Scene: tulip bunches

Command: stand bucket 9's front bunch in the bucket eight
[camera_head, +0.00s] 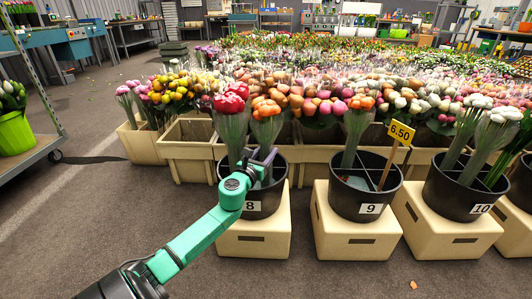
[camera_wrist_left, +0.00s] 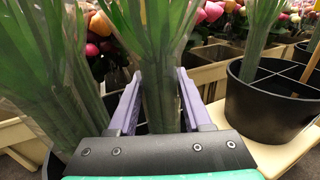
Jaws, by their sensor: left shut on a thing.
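Bucket eight (camera_head: 270,207) is a black bucket with an "8" label on a cream block. My left gripper (camera_head: 263,158) reaches over it, and its purple fingers are shut around the wrapped stems of an orange tulip bunch (camera_head: 267,128). The held stems (camera_wrist_left: 158,85) stand upright between the fingers in the left wrist view; their lower ends are hidden. A red bunch (camera_head: 231,118) stands just left of it at bucket eight. Bucket 9 (camera_head: 365,208) stands to the right and holds an orange bunch (camera_head: 357,122) towards its back; its front compartments look empty. My right gripper is not in view.
A yellow "6.50" sign (camera_head: 401,132) on a wooden stick rises from bucket 9. Bucket 10 (camera_head: 452,196) stands further right with white bunches. Cream crates (camera_head: 188,150) and dense rows of flowers lie behind. The floor in front is mostly clear.

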